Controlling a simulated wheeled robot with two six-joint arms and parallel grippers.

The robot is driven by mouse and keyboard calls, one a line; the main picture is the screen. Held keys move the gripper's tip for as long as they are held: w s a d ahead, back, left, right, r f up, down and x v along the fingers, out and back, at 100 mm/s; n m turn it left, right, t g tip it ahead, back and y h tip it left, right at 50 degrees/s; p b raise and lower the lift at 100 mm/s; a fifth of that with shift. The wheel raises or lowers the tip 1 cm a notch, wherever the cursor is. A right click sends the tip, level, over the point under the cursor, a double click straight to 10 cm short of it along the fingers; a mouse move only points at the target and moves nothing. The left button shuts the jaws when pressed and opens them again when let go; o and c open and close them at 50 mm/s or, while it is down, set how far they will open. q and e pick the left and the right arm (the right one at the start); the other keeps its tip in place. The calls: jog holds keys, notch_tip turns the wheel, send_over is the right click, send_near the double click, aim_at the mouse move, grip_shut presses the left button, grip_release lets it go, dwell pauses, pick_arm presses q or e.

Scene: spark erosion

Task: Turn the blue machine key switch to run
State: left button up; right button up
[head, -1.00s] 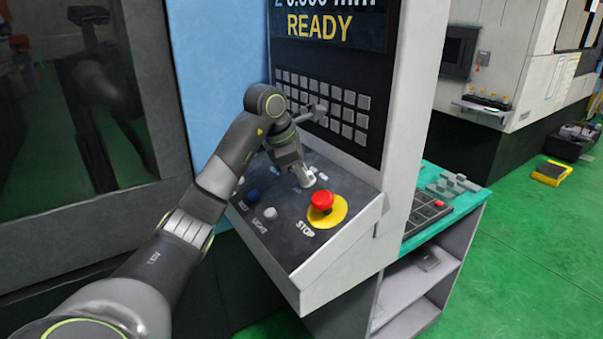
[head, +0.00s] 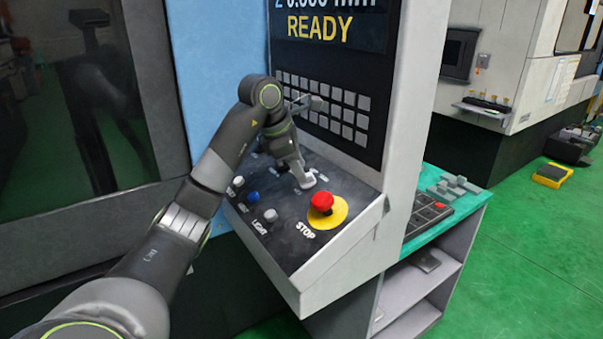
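The blue machine (head: 218,70) has a slanted dark control panel (head: 272,241) below its screen. My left gripper (head: 308,183) is down at the upper part of this panel, left of and behind the red stop button. The key switch is not clearly visible; the gripper and wrist cover that part of the panel. Whether the fingers are open, shut or touching something cannot be told. My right gripper is not in view.
A red stop button (head: 322,201) on a yellow disc sits close to the gripper. A blue button (head: 253,196) and pale knobs, one at the LIGHT label (head: 270,215), are at the left. A keypad (head: 340,115) rises behind. A teal-topped cart (head: 475,202) stands at right.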

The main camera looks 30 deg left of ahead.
pick_arm(q)
jog(key=p+v, duration=0.9)
jog(key=v, duration=0.6)
jog(key=shift+s, duration=0.15)
